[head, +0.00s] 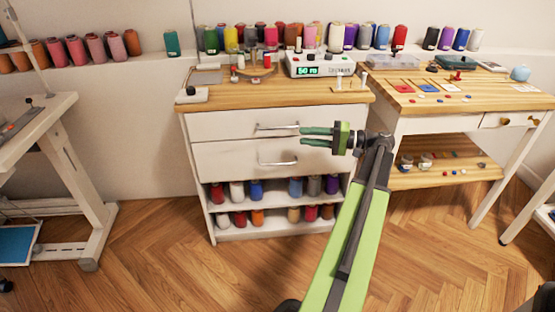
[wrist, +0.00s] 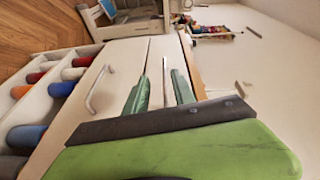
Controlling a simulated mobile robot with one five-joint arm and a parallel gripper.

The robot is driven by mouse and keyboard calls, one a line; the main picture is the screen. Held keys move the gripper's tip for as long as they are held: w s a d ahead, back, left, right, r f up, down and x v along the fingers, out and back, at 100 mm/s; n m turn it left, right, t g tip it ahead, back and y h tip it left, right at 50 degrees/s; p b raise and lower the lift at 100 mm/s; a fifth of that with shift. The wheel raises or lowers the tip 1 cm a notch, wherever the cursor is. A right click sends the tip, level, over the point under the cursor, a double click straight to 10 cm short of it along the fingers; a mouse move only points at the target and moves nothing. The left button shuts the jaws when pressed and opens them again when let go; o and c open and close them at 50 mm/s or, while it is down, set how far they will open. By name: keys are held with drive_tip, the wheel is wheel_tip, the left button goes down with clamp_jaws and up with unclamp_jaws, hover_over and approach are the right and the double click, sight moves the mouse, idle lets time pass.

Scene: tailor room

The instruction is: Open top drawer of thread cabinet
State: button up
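The thread cabinet (head: 256,158) is white with a wooden top and two drawers above open shelves of thread spools. The top drawer (head: 225,127) looks shut, and its silver bar handle (head: 277,127) is horizontal. My gripper (head: 303,136) has its green fingertips at the right end of this handle. In the wrist view my gripper (wrist: 162,70) has its two fingers apart, with a thin metal bar, seemingly the top handle (wrist: 166,80), between them. I cannot tell whether either finger touches it. The lower drawer's handle (wrist: 99,90) stands to the left there.
The lower drawer (head: 225,160) is shut. A digital device (head: 320,65) and small tools stand on the cabinet top. A wooden table (head: 460,92) stands close on the right, a white sewing table (head: 45,115) on the left. The floor (head: 160,245) before the cabinet is clear.

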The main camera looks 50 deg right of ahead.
drive_tip(key=s+d+f+t+b, duration=0.1)
drive_tip(key=s+d+t+b, duration=0.1)
drive_tip(key=s+d, duration=0.25)
drive_tip(key=p, duration=0.2)
approach(277, 128)
drive_tip(key=shift+h, duration=0.3)
drive_tip(key=x, duration=1)
drive_tip(key=shift+d+f, duration=0.1)
drive_tip(key=shift+c, duration=0.3)
clamp_jaws()
